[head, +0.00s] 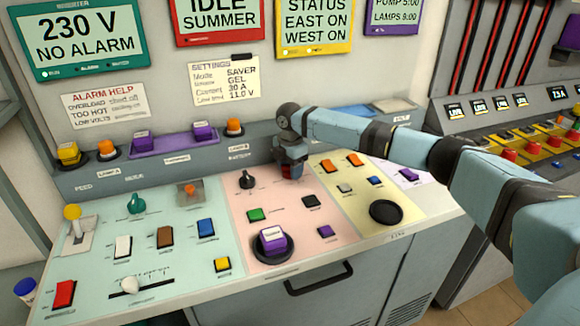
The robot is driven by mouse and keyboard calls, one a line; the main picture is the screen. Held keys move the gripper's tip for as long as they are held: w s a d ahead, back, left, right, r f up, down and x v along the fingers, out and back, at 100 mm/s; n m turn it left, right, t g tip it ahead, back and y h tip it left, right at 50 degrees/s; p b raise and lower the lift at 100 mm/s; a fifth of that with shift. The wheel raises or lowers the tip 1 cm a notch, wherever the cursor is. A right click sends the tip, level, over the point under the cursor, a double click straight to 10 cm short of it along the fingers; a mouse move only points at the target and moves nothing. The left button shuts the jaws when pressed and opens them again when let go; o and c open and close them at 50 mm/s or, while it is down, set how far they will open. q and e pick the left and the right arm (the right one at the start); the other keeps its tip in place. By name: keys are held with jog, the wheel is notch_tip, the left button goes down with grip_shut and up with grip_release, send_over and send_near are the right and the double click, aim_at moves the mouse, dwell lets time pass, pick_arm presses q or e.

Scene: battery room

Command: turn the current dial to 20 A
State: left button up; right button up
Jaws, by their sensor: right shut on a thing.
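My right gripper (292,170) comes in from the right and points down at the back of the pink panel section (330,232). It is shut on a dial there, which I take for the current dial. The gripper hides the dial almost wholly, so its pointer and the scale reading cannot be made out. A black pointer knob (246,180) stands just left of the gripper, apart from it. My left gripper is not in view.
Green (256,214) and black (311,201) buttons and a purple-topped round knob (271,242) lie in front of the gripper. A yellow section with a black round knob (386,212) is at right. A settings note (224,80) on the wall reads 30 A for current.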

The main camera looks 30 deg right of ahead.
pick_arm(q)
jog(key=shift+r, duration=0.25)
pick_arm(e)
jog(key=shift+r, duration=0.1)
jog(key=shift+p, duration=0.6)
jog(key=m+p, duration=0.6)
jog(key=p, duration=0.4)
jog(key=shift+r, duration=0.2)
jog(key=shift+m+p, duration=0.4)
jog(key=shift+p, duration=0.15)
jog(key=m+p, duration=0.5)
jog(key=shift+f+p, duration=0.15)
jog(key=shift+p, duration=0.25)
jog(key=m+p, duration=0.2)
jog(key=shift+m, duration=0.4)
jog(key=shift+f+m+p, duration=0.1)
jog(key=shift+m+p, duration=0.35)
jog(key=shift+m, duration=0.25)
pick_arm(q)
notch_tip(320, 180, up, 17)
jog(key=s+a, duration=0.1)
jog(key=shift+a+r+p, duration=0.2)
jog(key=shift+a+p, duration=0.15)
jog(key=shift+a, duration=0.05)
pick_arm(e)
jog(key=shift+m, duration=0.5)
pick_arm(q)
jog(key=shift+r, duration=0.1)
pick_arm(e)
jog(key=shift+f, duration=0.1)
